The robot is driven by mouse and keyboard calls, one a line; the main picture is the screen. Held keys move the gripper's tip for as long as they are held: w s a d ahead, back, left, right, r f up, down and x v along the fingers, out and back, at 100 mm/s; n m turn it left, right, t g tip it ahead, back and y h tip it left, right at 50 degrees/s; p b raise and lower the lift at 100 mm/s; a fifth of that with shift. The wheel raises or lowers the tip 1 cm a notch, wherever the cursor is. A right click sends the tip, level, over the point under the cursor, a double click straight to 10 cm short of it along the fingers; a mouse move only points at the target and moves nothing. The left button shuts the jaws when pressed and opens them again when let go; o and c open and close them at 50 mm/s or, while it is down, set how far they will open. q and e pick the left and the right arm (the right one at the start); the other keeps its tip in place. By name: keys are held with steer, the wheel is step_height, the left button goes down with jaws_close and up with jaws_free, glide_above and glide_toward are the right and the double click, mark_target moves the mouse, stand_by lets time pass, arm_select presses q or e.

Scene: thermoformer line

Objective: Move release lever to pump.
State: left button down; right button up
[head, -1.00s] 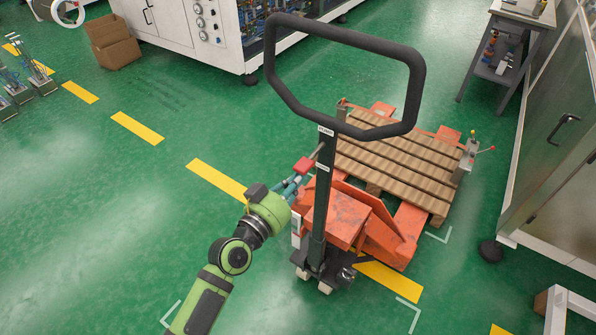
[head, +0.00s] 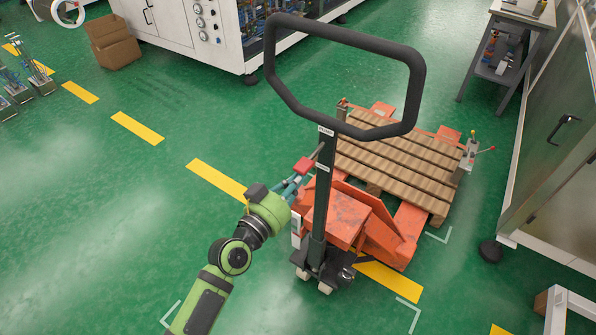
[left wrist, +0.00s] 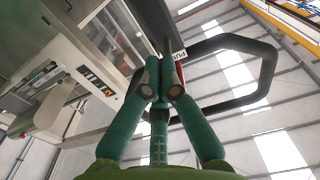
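The release lever is a thin rod with a red end (head: 304,165), on the left side of the pallet jack's black handle column (head: 322,195). Small white labels sit on the column; one shows in the left wrist view (left wrist: 179,55). My left gripper (head: 298,182) is at the lever's red end, just below it, touching or nearly so. In the left wrist view its teal fingers (left wrist: 164,92) are drawn together, with a sliver of red behind the tips. I see nothing clearly held between them. My right gripper is not in view.
The orange pallet jack (head: 345,218) carries a wooden pallet (head: 395,165). Its black loop handle (head: 415,85) rises above my left gripper. A white machine (head: 180,22) and cardboard box (head: 113,45) stand behind. A cabinet (head: 565,120) is at right.

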mark_target(298, 170)
arm_select(q)
steer(key=shift+r, duration=0.1)
steer(key=shift+w+d+r+p, duration=0.1)
steer(key=shift+w+r+p, duration=0.1)
steer(key=shift+r+p, duration=1.2)
steer(key=shift+f, duration=0.2)
steer(key=f+v, duration=0.1)
steer(key=v, duration=0.6)
